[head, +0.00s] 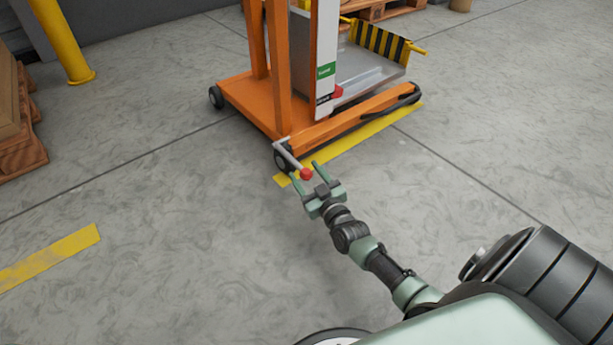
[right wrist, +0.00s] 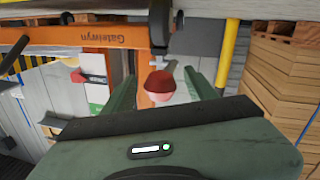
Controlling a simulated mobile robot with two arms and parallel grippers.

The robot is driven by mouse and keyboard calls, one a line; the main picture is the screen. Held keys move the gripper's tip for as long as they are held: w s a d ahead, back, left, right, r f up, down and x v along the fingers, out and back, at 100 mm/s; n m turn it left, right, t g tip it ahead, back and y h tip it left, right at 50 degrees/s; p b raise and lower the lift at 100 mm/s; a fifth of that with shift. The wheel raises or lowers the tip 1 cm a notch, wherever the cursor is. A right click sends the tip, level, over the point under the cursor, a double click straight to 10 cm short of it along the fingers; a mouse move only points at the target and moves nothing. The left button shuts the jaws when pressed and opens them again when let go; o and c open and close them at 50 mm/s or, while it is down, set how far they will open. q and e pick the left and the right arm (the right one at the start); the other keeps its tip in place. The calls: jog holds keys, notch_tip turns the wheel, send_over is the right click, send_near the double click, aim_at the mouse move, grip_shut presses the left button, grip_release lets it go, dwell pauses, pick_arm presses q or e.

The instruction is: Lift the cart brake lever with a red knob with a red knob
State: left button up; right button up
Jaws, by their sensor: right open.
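The brake lever (head: 288,156) is a thin grey bar near the cart's wheel, with a round red knob (head: 306,174) at its end. The orange cart (head: 258,103) stands on the floor. My right gripper (head: 307,173) is open, its two green fingers pointing at the lever with the red knob between or just in front of them. In the right wrist view the knob (right wrist: 160,84) shows between the two fingers, with a visible gap on each side. My left gripper is not in view.
The cart carries a grey platform with a black-and-yellow striped edge (head: 378,40). Yellow floor tape (head: 370,135) runs along the cart. A yellow post (head: 62,40) and stacked wood (head: 15,120) stand at the left. The floor left of the gripper is clear.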

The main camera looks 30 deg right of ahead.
grip_shut()
dwell(1.3)
